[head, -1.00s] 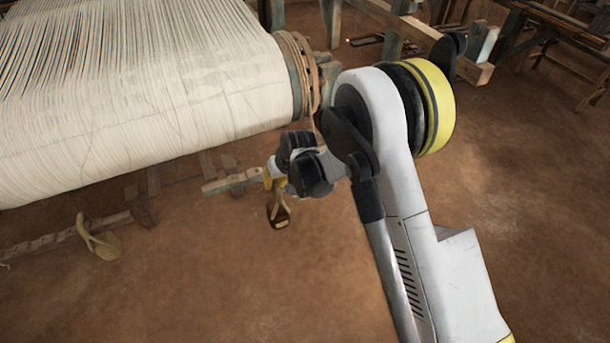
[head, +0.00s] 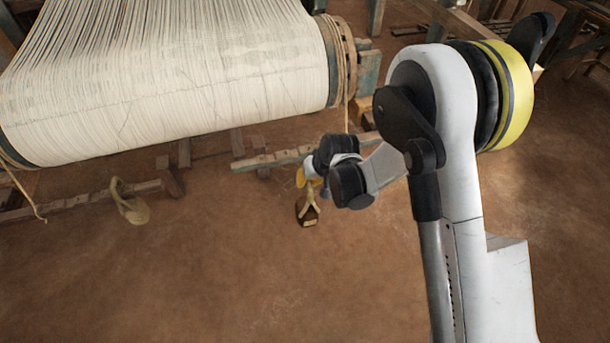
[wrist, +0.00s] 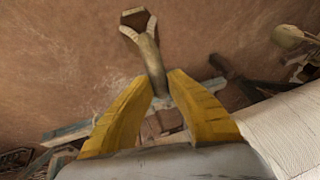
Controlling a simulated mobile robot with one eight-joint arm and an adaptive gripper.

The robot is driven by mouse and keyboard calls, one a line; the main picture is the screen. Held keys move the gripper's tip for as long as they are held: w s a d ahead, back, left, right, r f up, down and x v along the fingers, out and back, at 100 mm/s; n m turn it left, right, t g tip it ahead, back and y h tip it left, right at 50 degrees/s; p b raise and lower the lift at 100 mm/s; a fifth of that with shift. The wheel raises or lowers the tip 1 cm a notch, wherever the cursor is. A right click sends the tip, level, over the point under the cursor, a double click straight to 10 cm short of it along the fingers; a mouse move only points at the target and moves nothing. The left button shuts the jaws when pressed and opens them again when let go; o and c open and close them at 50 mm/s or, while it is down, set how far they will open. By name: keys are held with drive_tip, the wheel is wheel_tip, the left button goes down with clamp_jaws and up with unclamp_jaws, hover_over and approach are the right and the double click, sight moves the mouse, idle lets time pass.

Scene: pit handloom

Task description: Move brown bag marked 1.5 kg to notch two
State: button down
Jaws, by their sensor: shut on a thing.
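A small dark brown bag with pale straps (head: 306,214) hangs below my gripper (head: 312,180) in the head view. In the wrist view the yellow fingers of my gripper (wrist: 168,84) are closed on its tan neck (wrist: 153,62), and its brown body (wrist: 136,16) shows at the top. No marking on it can be read. A notched wooden bar (head: 270,160) runs behind my gripper, which hangs in front of it and apart from it in the picture. My wrist hides part of the bar, and I cannot tell which notch is number two.
A tan bag (head: 130,205) hangs at another notched bar (head: 80,202) on the left. The large roll of white warp threads (head: 170,80) fills the upper left, with a corded end (head: 341,60). Bare brown floor (head: 230,270) lies open in front.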

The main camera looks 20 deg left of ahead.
drive_tip(key=s+d+b, duration=0.2)
drive_tip(key=s+d, duration=0.2)
drive_tip(key=s, duration=0.3)
drive_tip(key=shift+s+d+r, duration=0.35)
drive_tip(key=shift+r, duration=0.1)
idle(0.4)
idle(0.5)
